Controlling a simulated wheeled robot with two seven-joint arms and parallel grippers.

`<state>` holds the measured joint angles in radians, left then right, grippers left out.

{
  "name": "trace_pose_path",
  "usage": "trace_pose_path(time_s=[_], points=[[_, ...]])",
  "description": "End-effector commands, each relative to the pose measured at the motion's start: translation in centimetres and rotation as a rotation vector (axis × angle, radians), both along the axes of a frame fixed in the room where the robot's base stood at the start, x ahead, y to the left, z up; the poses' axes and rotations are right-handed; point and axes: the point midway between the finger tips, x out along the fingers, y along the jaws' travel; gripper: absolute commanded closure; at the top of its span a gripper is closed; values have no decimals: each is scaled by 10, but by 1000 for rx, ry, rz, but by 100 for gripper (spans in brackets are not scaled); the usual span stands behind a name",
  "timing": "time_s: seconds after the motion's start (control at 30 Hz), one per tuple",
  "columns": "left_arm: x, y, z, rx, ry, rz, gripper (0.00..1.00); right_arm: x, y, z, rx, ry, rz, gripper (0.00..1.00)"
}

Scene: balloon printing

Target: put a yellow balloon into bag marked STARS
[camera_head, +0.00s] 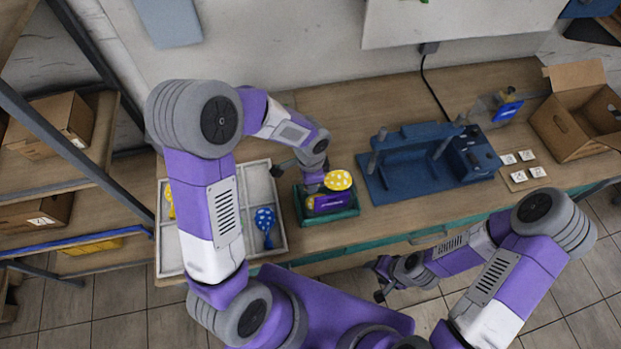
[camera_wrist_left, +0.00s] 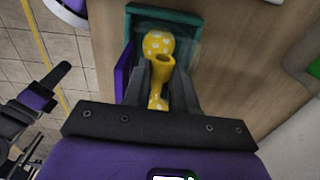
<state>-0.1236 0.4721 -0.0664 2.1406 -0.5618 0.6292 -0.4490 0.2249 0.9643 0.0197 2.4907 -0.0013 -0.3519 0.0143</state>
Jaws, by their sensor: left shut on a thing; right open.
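A yellow balloon with white marks (camera_head: 340,180) is held by my left gripper (camera_head: 314,182), over or inside a small green open-topped container (camera_head: 352,213). The left wrist view shows the balloon (camera_wrist_left: 158,44) between the two dark fingers (camera_wrist_left: 160,88), its neck towards the camera. A purple piece (camera_head: 330,203) with small unreadable lettering is at the container's front, also in the left wrist view (camera_wrist_left: 123,70). I cannot read STARS anywhere. My right gripper (camera_head: 381,279) is open and empty, off the table's front edge.
A grey divided tray (camera_head: 277,190) at the left holds a blue dotted balloon (camera_head: 265,220) and another yellow balloon (camera_head: 169,202), partly behind my left arm. A blue machine (camera_head: 425,160), white square tiles (camera_head: 525,156) and an open cardboard box (camera_head: 575,125) stand to the right.

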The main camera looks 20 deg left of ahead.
Motion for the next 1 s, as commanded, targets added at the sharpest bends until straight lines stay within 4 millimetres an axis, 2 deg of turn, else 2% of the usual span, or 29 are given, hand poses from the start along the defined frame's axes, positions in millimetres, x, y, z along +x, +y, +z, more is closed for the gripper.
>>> trace_pose_path(time_s=[0.03, 0.43, 0.6, 0.87, 0.9, 1.0], points=[[0, 0, -11, 0, 1, 0, 91, 0, 0, -9, 0, 0, 0, 44], [0, 0, -57, 0, 1, 2, 91, 0, 0, -48, 0, 0, 0, 44], [0, 0, -65, 0, 0, 2, 91, 0, 0, -55, 0, 0, 0, 44], [0, 0, -65, 0, 0, 2, 91, 0, 0, -55, 0, 0, 0, 44], [0, 0, -65, 0, 0, 1, 72, 0, 0, -55, 0, 0, 0, 44], [0, 0, -65, 0, 0, 1, 57, 0, 0, -55, 0, 0, 0, 44]])
